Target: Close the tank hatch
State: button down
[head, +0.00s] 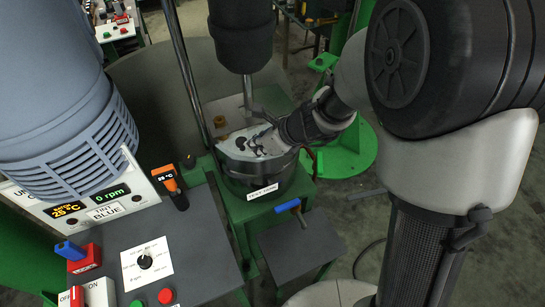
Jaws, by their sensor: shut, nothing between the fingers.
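The tank (258,187) is a dark round vessel with a white label on its front, standing on a green frame at the centre of the head view. Its pale top (231,147) carries small dark fittings. My gripper (270,131) is above the right part of this top, pointing left, with its fingers shut and empty. The fingers are small and dark here, and I cannot tell whether they touch the hatch. The hatch is partly hidden by my wrist, and I cannot tell how far it is open.
A stirrer shaft (247,88) drops from a dark motor (240,35) behind the tank top. A metal post (187,75) stands to its left. A control panel (190,240) with a dial and buttons is at the lower left. A blue-handled valve (287,206) sticks out in front.

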jog(key=shift+w+a+m+t+h, duration=0.3)
jog(key=shift+w+a+m, duration=0.3)
jog(key=shift+w+a, duration=0.3)
